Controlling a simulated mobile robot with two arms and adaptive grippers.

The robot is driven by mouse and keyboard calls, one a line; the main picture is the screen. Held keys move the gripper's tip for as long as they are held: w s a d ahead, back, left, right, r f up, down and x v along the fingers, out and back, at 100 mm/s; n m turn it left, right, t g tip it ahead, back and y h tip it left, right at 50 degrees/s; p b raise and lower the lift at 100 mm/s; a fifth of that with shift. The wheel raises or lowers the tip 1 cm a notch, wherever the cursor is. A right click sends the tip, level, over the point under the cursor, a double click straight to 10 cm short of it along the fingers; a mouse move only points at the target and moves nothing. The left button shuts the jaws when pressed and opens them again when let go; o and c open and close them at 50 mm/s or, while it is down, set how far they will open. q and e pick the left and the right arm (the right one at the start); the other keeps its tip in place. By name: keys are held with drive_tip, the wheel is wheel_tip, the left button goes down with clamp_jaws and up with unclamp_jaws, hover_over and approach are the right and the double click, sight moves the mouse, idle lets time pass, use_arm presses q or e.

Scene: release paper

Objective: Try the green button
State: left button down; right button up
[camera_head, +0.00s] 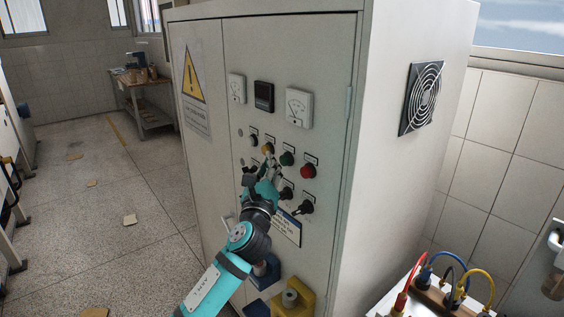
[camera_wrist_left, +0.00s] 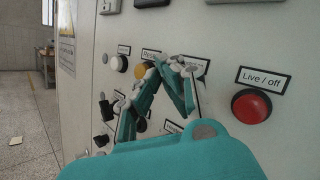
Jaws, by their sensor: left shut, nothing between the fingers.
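The green button (camera_head: 287,158) is on the grey cabinet door (camera_head: 335,120), in a row between the yellow button (camera_head: 268,148) and the red button (camera_head: 308,171). My left gripper (camera_head: 271,161) is shut and empty, its fingertips close to the panel just left of the green button in the head view. In the left wrist view the gripper (camera_wrist_left: 177,63) is in front of the panel, between the yellow button (camera_wrist_left: 141,71) and the red button (camera_wrist_left: 251,106), and hides the green button. I cannot tell whether the fingertips touch it. My right gripper is in neither view.
A white button (camera_head: 253,140) is left of the yellow one. Black rotary knobs (camera_head: 305,207) sit below the row, with gauges (camera_head: 299,107) above. A yellow block (camera_head: 296,301) is low by the cabinet. Coloured cables (camera_head: 480,273) stand at lower right. Scraps (camera_head: 130,219) lie on the floor.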

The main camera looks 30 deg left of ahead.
use_arm(q)
drive_tip(key=shift+w+d, duration=0.15)
drive_tip(key=shift+w, duration=0.25)
drive_tip(key=shift+w+d, duration=0.2)
drive_tip(key=shift+w, duration=0.25)
idle(1.0)
drive_tip(key=shift+s, duration=0.1)
drive_tip(key=shift+s+a+p, duration=0.35)
drive_tip(key=shift+s+p, duration=0.05)
drive_tip(key=shift+s, duration=0.35)
drive_tip(key=shift+s+a+p, duration=0.25)
drive_tip(key=shift+s+a, duration=0.05)
drive_tip(key=shift+s, duration=0.45)
drive_tip(key=shift+s+a+p, duration=0.2)
drive_tip(key=shift+s+a, duration=0.15)
drive_tip(key=shift+s, duration=0.45)
drive_tip(key=shift+s+a+p, duration=0.25)
drive_tip(key=shift+s+a, duration=0.05)
drive_tip(key=shift+s, duration=0.45)
